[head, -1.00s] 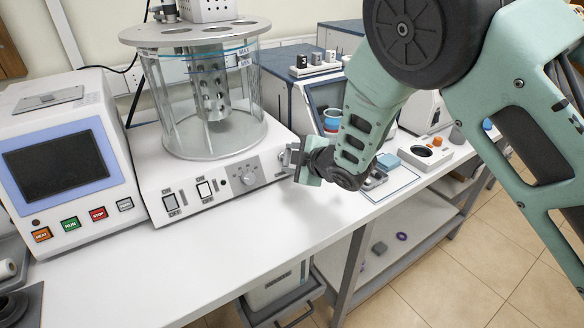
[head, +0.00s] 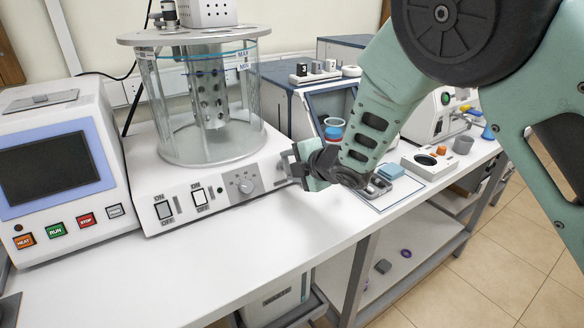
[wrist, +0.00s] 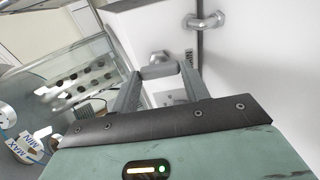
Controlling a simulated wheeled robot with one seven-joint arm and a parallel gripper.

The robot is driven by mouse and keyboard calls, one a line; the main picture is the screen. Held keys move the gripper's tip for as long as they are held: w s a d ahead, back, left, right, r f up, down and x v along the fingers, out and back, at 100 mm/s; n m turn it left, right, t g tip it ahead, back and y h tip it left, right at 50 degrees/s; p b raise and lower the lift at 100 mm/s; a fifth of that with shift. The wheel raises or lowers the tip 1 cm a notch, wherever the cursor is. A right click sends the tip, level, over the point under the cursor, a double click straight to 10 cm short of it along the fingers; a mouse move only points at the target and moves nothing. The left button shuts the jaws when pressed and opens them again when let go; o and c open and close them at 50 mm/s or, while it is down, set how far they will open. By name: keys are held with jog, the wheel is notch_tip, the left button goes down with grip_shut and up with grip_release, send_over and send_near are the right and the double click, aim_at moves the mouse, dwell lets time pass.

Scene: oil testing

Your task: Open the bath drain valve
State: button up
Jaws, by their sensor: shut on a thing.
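The bath is a white-based unit with a clear round tank (head: 205,105), and it stands on the bench with two ON/OFF switches and a dial on its front. My gripper (head: 299,165) is at the right end of the bath's front, beside the dial. In the wrist view my gripper (wrist: 157,74) has its fingertips close together at a small metallic fitting (wrist: 160,58), which appears to be the drain valve. The fingers partly hide it, so its handle angle cannot be told. In the head view my gripper hides the valve.
A white device with a screen (head: 60,165) stands left of the bath. A second metal fitting (wrist: 205,20) shows in the wrist view. The front bench strip (head: 220,245) is clear.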

jog(key=o, duration=1)
jog(key=shift+s, duration=0.1)
jog(key=b+v, duration=0.2)
jog(key=v, duration=1.5)
jog(key=shift+s+d, duration=0.1)
jog(key=shift+s, duration=0.05)
jog(key=s+d+f+m+g+h, duration=0.1)
jog(key=s+d+m+g+h, duration=0.1)
jog(key=s+m, duration=0.4)
jog(key=s+d+f+m+g+h, duration=0.1)
jog(key=s+m, duration=0.5)
jog(key=s, duration=0.6)
jog(key=s+d+f+m+g+h, duration=0.2)
jog(key=s+m+g+h, duration=0.2)
jog(key=s, duration=0.5)
jog(key=shift+d+f+m+g+p, duration=0.1)
jog(key=shift+d+m+g+p, duration=0.1)
jog(key=shift+m+g, duration=0.35)
jog(key=shift+d+f+m+g+p, duration=0.1)
jog(key=shift+f+m+g+p, duration=0.05)
jog(key=shift+m+g, duration=0.4)
